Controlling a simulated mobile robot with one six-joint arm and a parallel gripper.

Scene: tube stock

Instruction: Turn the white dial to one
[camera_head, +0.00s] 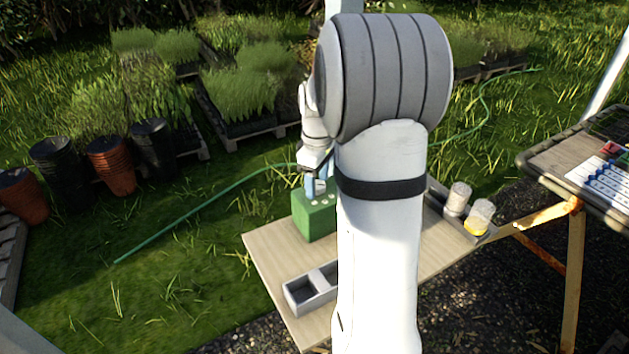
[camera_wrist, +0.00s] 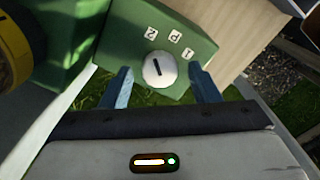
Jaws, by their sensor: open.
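The white dial (camera_wrist: 168,80) is a round knob with a short black mark, on the face of a green box (camera_wrist: 120,35). Small white labels sit beside it: 2 (camera_wrist: 151,33), one that looks like P (camera_wrist: 175,36), and 1 (camera_wrist: 188,54). The black mark slants up and slightly left, roughly towards the 2. My gripper (camera_wrist: 160,72) is open, with one blue finger on each side of the dial; whether they touch it I cannot tell. In the head view the green box (camera_head: 311,220) stands on the wooden board, with my gripper (camera_head: 314,184) above it, partly hidden by my arm.
A grey divided tray (camera_head: 300,297) lies near the front of the wooden board (camera_head: 262,248). Two jars (camera_head: 458,198) (camera_head: 480,216) stand in a tray at the right. A second table (camera_head: 550,164) is further right. A green hose (camera_head: 205,207) crosses the grass.

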